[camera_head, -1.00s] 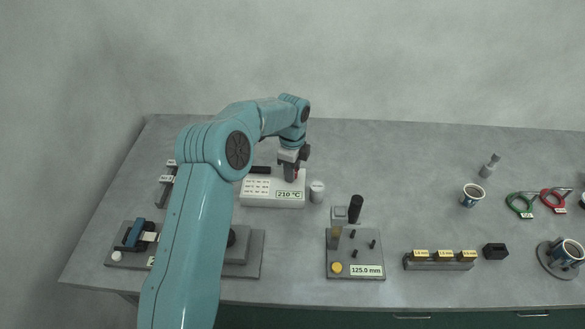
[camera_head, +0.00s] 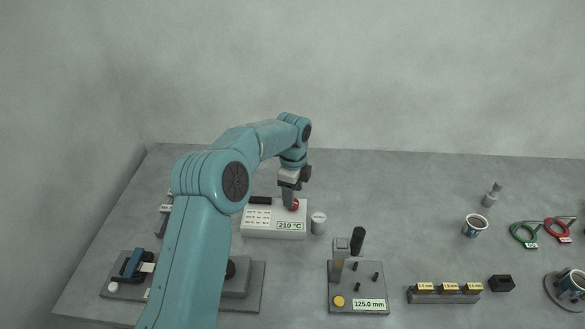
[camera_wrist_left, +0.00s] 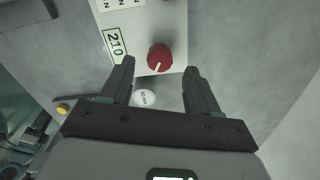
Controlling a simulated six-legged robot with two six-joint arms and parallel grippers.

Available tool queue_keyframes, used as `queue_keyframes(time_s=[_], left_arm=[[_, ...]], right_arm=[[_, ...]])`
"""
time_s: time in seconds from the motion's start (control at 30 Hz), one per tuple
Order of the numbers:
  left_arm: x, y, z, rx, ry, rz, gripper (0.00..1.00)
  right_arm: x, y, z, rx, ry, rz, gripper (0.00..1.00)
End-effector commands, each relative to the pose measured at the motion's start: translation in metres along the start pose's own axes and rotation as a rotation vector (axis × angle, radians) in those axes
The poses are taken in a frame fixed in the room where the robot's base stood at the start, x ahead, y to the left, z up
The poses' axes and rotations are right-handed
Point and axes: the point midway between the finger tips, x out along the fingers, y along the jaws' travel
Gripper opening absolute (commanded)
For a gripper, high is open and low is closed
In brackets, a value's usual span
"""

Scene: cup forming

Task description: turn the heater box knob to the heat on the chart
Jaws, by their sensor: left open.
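The heater box (camera_head: 262,222) is a white box with a printed chart (camera_head: 257,215) on its left part and a display reading 210 °C (camera_head: 290,226). Its red knob (camera_head: 294,204) is at the top right, partly behind my left gripper (camera_head: 288,197). In the left wrist view the knob (camera_wrist_left: 159,57) shows a white pointer line, and the display (camera_wrist_left: 115,45) reads 210. My left gripper (camera_wrist_left: 158,78) is open, its two fingers apart on either side below the knob, not closed on it. The chart's writing is too small to read. My right gripper is not in view.
A small white-topped cylinder (camera_head: 318,223) stands just right of the box. A plate with pegs and a 125.0 mm label (camera_head: 369,304) lies in front of it. A black bar (camera_head: 260,200) lies behind the box. Cups stand at the right; the back middle of the table is clear.

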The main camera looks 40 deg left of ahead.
Motion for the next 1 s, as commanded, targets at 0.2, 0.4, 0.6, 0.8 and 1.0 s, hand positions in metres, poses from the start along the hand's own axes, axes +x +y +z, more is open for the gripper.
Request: queue_keyframes(time_s=[0.2, 0.4, 0.6, 0.8, 1.0], left_arm=[[-0.061, -0.001, 0.0, -0.001, 0.001, -0.008, 0.61], [-0.107, 0.0, 0.001, 0.0, 0.0, -0.006, 0.61], [-0.129, 0.0, 0.001, -0.001, 0.0, -0.004, 0.61], [-0.132, 0.0, 0.001, 0.0, 0.0, -0.004, 0.61], [-0.132, 0.0, 0.001, -0.001, 0.0, -0.004, 0.61]], right_arm=[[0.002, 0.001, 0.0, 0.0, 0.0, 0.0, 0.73], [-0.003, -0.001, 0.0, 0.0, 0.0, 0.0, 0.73], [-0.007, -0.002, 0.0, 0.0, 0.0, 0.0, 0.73], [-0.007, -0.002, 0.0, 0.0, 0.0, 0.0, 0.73], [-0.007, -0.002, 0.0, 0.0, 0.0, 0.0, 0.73]])
